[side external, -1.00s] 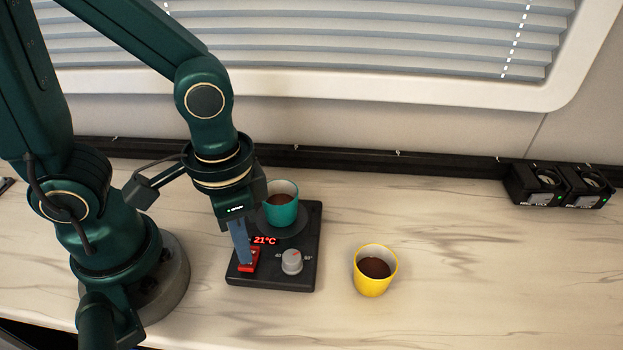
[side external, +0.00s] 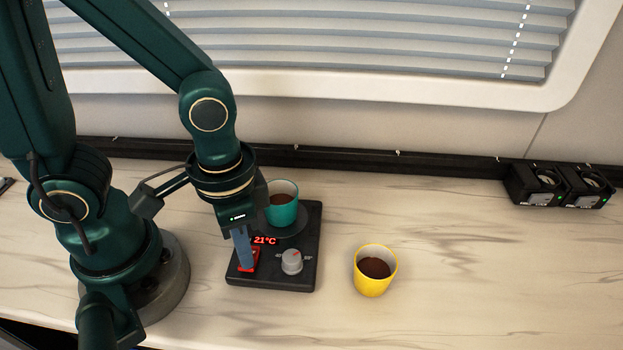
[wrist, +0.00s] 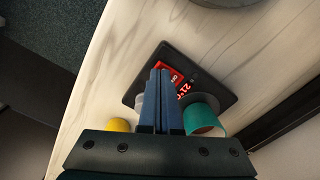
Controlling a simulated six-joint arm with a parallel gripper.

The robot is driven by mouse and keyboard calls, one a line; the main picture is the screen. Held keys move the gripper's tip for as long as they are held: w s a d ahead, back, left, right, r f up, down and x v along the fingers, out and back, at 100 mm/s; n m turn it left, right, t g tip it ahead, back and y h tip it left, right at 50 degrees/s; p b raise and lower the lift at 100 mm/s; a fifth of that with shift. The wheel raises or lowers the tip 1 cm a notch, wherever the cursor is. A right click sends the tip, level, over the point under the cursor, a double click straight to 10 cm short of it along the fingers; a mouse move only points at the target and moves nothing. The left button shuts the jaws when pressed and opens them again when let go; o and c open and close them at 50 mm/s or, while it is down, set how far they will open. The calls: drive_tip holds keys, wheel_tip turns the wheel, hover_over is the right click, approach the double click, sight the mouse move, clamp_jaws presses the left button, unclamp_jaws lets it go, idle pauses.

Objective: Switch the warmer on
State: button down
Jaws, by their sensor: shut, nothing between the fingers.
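The warmer (side external: 302,277) is a flat black unit on the counter, with a red switch (side external: 256,253), a grey knob (side external: 292,261) and a red display (side external: 265,240) reading 21°C. A teal mug (side external: 281,208) of brown drink stands on its round plate. My gripper (side external: 245,266) is shut and empty, pointing down with its tips at the red switch. Contact with the switch is hard to tell. In the wrist view the shut fingers (wrist: 160,75) point toward the warmer (wrist: 225,97), beside the red switch (wrist: 170,68), which bears the word ON. The teal mug (wrist: 200,118) is partly cut off by my gripper.
A yellow mug (side external: 374,272) with brown drink stands on the counter (side external: 460,280) right of the warmer. Two black socket units (side external: 558,186) sit at the back right. The counter between them is clear.

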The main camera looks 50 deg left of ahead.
drive_tip(key=shift+f, duration=0.3)
drive_tip(key=shift+r, duration=3.5)
drive_tip(key=w+a+r+n+t, duration=0.2)
drive_tip(key=a+r+n+t, duration=0.1)
drive_tip(key=a+r+t, duration=0.1)
drive_tip(key=shift+a+r+t, duration=0.4)
drive_tip(key=shift+a+t, duration=0.4)
drive_tip(key=shift+a, duration=0.05)
